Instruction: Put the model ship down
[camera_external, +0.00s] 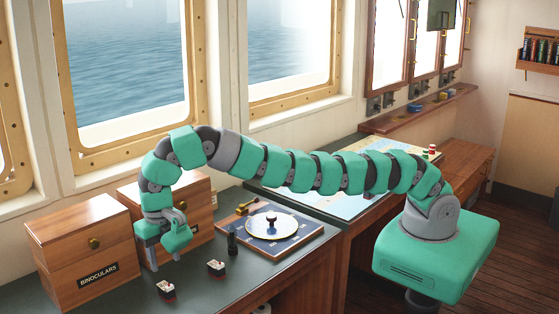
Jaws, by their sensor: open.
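Two small dark model ships with white tops and some red stand on the dark green desk top. One model ship (166,290) is near the front edge, and the other model ship (216,268) is a little farther back and to the right. My gripper (164,263) points down, open, above and behind the nearer ship. It is to the left of the other ship. I see nothing between its fingers, though its inner side is partly hidden. Both ships appear upright and apart from my gripper.
A wooden box labelled BINOCULARS (84,276) stands left of my gripper, with a second wooden box (190,196) behind it. A blue board (302,232) with a white disc (271,233) and a small dark upright object (232,243) are to the right. The desk top (262,275) is bare at front right.

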